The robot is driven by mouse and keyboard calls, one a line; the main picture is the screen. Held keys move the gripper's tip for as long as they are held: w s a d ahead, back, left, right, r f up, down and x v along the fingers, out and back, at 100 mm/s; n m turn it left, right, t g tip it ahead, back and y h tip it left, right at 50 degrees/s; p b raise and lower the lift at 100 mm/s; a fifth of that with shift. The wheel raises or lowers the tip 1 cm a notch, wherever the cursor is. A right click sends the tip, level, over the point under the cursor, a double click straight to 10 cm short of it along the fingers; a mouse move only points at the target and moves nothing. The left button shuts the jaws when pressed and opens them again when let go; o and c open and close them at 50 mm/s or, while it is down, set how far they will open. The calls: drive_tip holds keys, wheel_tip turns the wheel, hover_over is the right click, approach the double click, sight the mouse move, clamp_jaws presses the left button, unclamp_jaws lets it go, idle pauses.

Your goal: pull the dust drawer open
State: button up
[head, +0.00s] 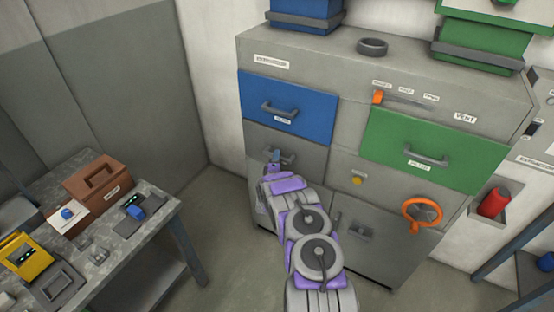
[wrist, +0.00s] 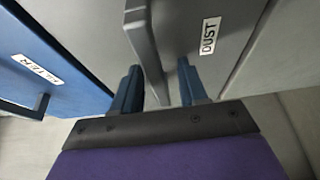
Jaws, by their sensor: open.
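The dust drawer (head: 306,158) is a grey front below the blue drawer in the head view. It looks shut, flush with the cabinet. In the wrist view, its front (wrist: 185,28) carries a DUST label (wrist: 209,35). Its grey bar handle (wrist: 146,45) runs between the two blue fingers of my gripper (wrist: 160,88). The fingers are open, one on each side of the bar, and I see a gap to the right finger. In the head view my gripper (head: 274,164) is at the drawer front, and my arm hides part of the cabinet below.
The blue filter drawer (head: 288,102) is just above, and a green drawer (head: 434,138) is to the right. An orange wheel (head: 422,213) sticks out at lower right. A cluttered workbench (head: 150,208) stands at left. Bare floor (head: 215,225) lies between bench and cabinet.

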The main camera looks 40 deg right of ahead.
drive_tip(key=shift+w+d, duration=0.35)
drive_tip(key=shift+d, duration=0.05)
clamp_jaws()
drive_tip(key=shift+s, duration=0.1)
idle(0.4)
